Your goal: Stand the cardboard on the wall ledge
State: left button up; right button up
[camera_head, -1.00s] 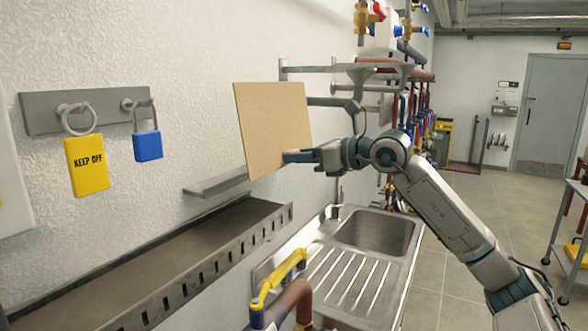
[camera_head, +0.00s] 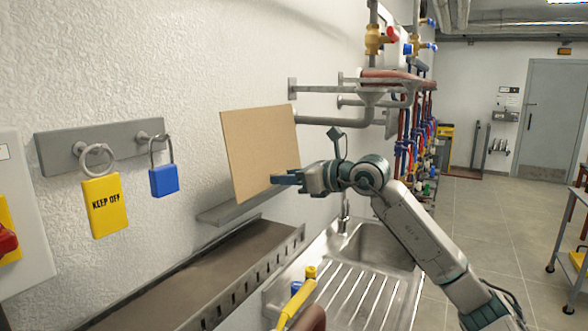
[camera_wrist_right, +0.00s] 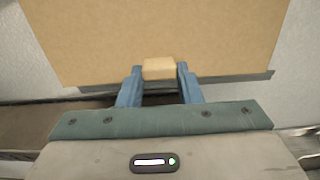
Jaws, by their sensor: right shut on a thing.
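The cardboard (camera_head: 258,150) is a tan flat panel, held upright with a slight tilt close to the white wall. It also fills the top of the right wrist view (camera_wrist_right: 90,40). My right gripper (camera_head: 283,179) is shut on a small pale block (camera_wrist_right: 158,68) on the cardboard's near face, low down. The grey wall ledge (camera_head: 215,214) runs along the wall at the cardboard's bottom edge, partly hidden behind it. It shows as a dark strip in the wrist view (camera_wrist_right: 245,77). I cannot tell whether the cardboard touches the ledge. My left gripper is not in view.
A slotted metal trough (camera_head: 215,275) runs below the ledge. A steel sink (camera_head: 375,247) stands under my right arm. Pipes and brackets (camera_head: 350,115) stick out of the wall beyond the cardboard.

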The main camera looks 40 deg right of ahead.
aim_at(274, 172)
jog(key=shift+r+p+x, duration=0.2)
jog(key=shift+p+x, duration=1.5)
jog(key=shift+x, duration=0.1)
jog(key=shift+w+a+f+b, duration=0.1)
jog(key=shift+w+a+f, duration=0.1)
jog(key=shift+w+f, duration=0.3)
jog(key=shift+w+a+f+b, duration=0.15)
jog(key=shift+w+f, duration=0.2)
jog(key=shift+f, duration=0.35)
jog(key=shift+w+a+f+b, duration=0.1)
jog(key=shift+w+a+f, duration=0.1)
jog(key=shift+w+f, duration=0.35)
jog(key=shift+s+f, duration=0.15)
jog(key=shift+f, duration=0.2)
jog(key=o, duration=1.1)
jog(key=shift+c, duration=0.2)
jog(key=shift+s+b, duration=0.1)
jog(key=shift+b, duration=0.25)
